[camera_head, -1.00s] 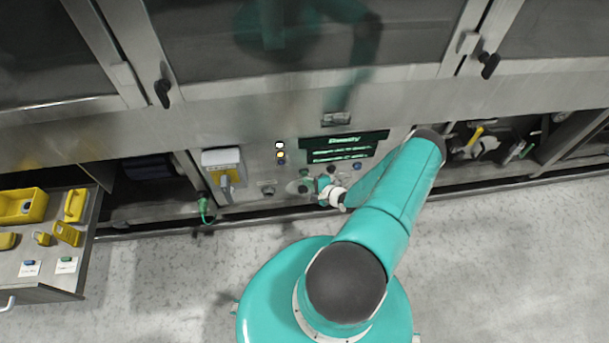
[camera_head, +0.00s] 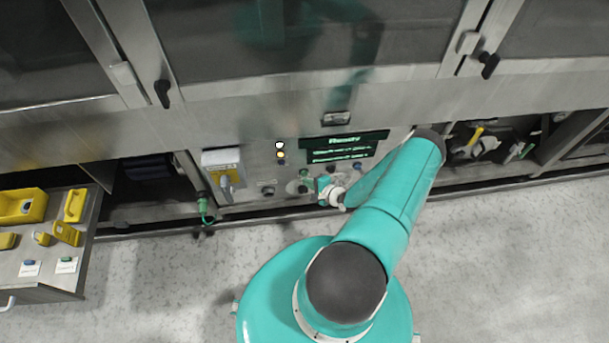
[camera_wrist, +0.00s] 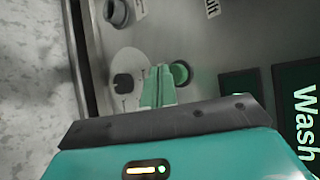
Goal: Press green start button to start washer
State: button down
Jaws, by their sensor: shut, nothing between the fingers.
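The green start button (camera_wrist: 181,73) is a round green button in a dark ring on the grey panel in the wrist view. It also shows small in the head view (camera_head: 304,173), below the display. My gripper (camera_wrist: 161,70) is shut and empty, its green fingertips pointing at the panel just left of the button. A gap from fingertips to button seems small, but I cannot tell whether they touch. In the head view my gripper (camera_head: 317,186) is at the lower control panel, partly hidden by my arm.
The lit display (camera_head: 343,147) heads the panel, with white and amber lamps (camera_head: 280,150) beside it. A yellow-backed switch (camera_head: 227,182) is at left. An oval plate with a dark knob (camera_wrist: 124,84) is left of my fingers.

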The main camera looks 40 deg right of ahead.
jog(key=shift+w+d, duration=0.1)
jog(key=shift+w+d, duration=0.15)
jog(key=shift+w, duration=0.05)
jog(key=shift+w+d, duration=0.25)
jog(key=shift+w, duration=0.2)
dwell(0.9)
jog(key=shift+s, duration=0.1)
jog(key=shift+s+a, duration=0.5)
jog(key=shift+s, duration=0.15)
jog(key=shift+s, duration=0.1)
jog(key=s+a, duration=0.1)
jog(key=s, duration=0.1)
jog(key=s+a, duration=0.1)
jog(key=s, duration=0.1)
jog(key=shift+a, duration=0.4)
dwell(0.9)
